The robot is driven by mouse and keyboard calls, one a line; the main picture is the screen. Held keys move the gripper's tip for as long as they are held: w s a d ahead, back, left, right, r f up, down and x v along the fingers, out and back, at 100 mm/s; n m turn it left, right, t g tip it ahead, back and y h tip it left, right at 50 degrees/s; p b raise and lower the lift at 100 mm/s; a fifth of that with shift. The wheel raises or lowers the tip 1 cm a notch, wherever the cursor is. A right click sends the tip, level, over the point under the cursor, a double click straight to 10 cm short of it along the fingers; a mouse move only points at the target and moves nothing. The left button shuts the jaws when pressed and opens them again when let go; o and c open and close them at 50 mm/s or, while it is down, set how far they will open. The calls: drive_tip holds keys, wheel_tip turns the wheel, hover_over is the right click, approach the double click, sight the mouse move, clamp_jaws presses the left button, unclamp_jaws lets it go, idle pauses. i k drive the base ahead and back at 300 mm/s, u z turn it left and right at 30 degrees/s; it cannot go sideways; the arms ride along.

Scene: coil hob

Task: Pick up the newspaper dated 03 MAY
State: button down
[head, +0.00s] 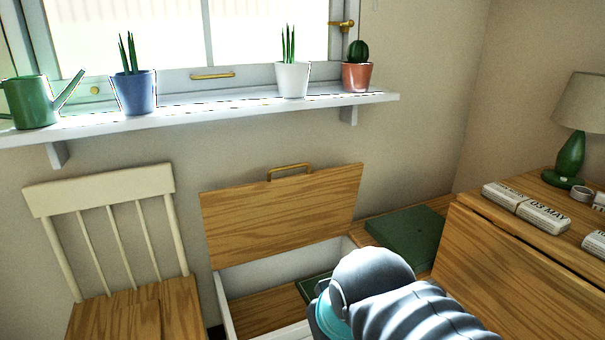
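A rolled newspaper (543,216) with "03 MAY" printed on its side lies on the wooden desk at the right. Another pale roll (503,194) lies end to end with it on the left; I cannot read its print, nor tell whether the two are one long roll. Two more printed pale rolls are cut off by the right edge, one near the lamp (599,199) and one lower (595,243). My grey arm with a teal ring shows at the bottom middle, left of the desk. My gripper is not visible.
A chair (100,190) stands left; potted plants line the sill.

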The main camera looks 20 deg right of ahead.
sight(551, 222)
drive_tip(key=z, duration=1.85)
drive_tip(key=k, duration=0.55)
drive_tip(key=u, duration=0.75)
drive_tip(key=i, duration=1)
drive_tip(key=z, duration=0.6)
